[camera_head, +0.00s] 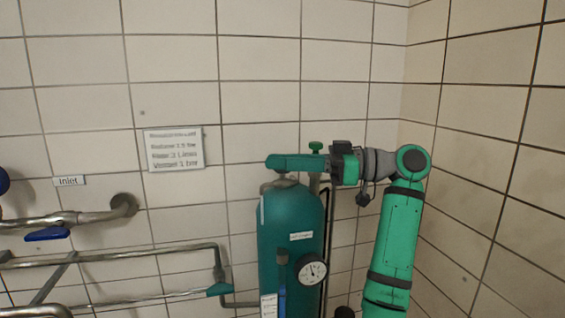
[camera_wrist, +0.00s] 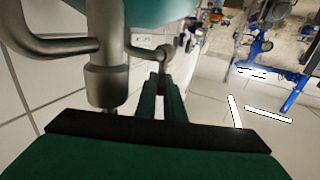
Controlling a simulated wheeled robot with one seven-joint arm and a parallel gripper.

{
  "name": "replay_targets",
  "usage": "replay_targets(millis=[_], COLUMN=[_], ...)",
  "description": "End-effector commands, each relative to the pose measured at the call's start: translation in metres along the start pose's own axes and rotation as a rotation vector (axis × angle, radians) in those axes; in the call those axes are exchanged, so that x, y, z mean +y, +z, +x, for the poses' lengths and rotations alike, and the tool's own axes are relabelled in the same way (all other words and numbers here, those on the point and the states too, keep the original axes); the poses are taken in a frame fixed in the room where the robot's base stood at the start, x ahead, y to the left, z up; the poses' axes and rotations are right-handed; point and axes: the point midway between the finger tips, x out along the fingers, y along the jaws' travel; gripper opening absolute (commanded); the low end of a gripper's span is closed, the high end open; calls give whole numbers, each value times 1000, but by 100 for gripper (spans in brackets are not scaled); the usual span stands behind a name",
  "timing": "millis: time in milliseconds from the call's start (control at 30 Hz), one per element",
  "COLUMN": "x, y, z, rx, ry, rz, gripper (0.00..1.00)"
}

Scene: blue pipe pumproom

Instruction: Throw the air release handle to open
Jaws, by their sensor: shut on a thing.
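The teal tank (camera_head: 290,225) stands against the tiled wall, with a metal fitting on top. My gripper (camera_head: 277,162) reaches in from the right, level, just over the top of the tank. In the wrist view, the two dark green fingers of my gripper (camera_wrist: 162,88) are close together, shut around a small metal lever (camera_wrist: 164,56) that I take for the air release handle. A thick metal pipe (camera_wrist: 108,82) runs beside the fingers on the left. In the head view the gripped part is hidden behind the fingers, so the handle's angle cannot be told.
A green knob (camera_head: 315,147) stands on a pipe just behind my gripper. A pressure gauge (camera_head: 312,270) sits on the tank front. Metal pipes (camera_head: 115,255) with a blue valve lever (camera_head: 47,234) are at left. A sign (camera_head: 175,149) hangs on the wall. A tiled corner is close at right.

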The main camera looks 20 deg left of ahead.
Motion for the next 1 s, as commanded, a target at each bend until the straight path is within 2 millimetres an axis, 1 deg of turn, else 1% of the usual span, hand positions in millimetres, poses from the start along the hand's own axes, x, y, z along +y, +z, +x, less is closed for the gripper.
replay_targets(millis=[33,100,133,433,567,667,900,1000], x=[0,0,0,0,0,0,0,0], y=[0,0,0,0,-1,-1,-1,-1], z=[0,0,0,-1,-9,-23,-69,-85], rx=[0,0,0,0,0,0,0,0], ry=[1,1,1,1,3,3,4,2], rz=[-1,-1,0,0,0,1,1,0], gripper=[0,20,27,27,27,27,27,27])
